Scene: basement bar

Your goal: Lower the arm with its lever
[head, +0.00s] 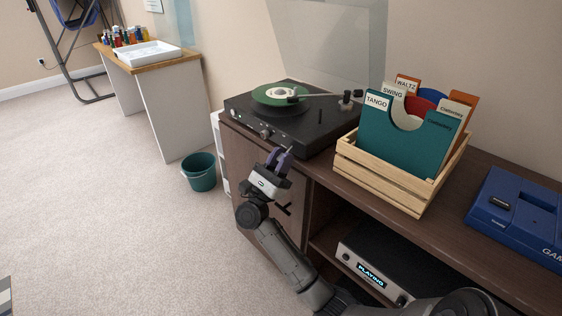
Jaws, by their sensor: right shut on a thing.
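A black turntable (311,125) with its clear lid (340,45) raised stands on the brown cabinet. My left gripper is out of view.
A wooden crate (385,186) of records with dividers stands right of the turntable. A blue game console (520,217) lies farther right. A silver player (372,268) sits on the shelf below. A teal bucket (200,173) stands on the carpet, which is otherwise largely clear.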

